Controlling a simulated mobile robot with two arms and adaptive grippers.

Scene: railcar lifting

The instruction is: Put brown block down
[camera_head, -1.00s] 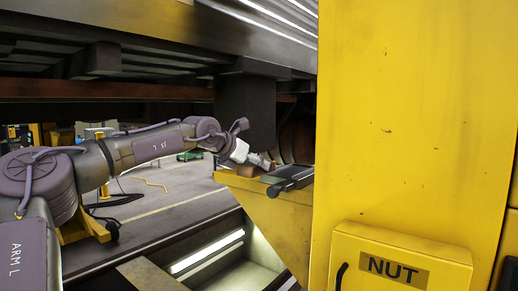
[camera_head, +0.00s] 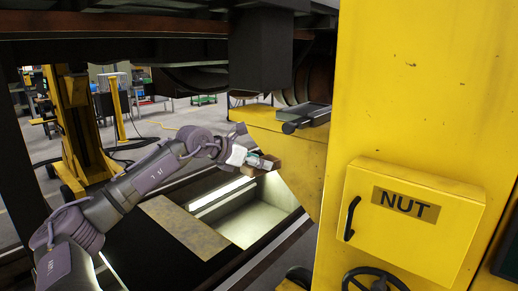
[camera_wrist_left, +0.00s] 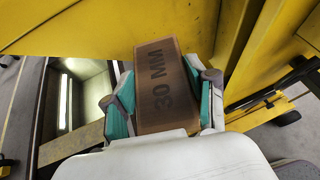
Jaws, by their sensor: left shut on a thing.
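The brown block (camera_wrist_left: 163,88), marked "30 MM", is between the fingers of my left gripper (camera_wrist_left: 164,100) in the left wrist view. The gripper is shut on it, with teal pads against both sides. In the head view the left gripper (camera_head: 262,160) holds the block (camera_head: 266,168) in the air, in front of the yellow lifting structure (camera_head: 290,152) and beside the pit. Part of the block is hidden behind the fingers. My right gripper is in neither view.
A large yellow column with a "NUT" box (camera_head: 412,208) and a handwheel (camera_head: 374,281) stands on the right. A dark flat pad (camera_head: 307,115) sits on the yellow structure. The railcar underside hangs above. A lit pit (camera_head: 250,210) lies below.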

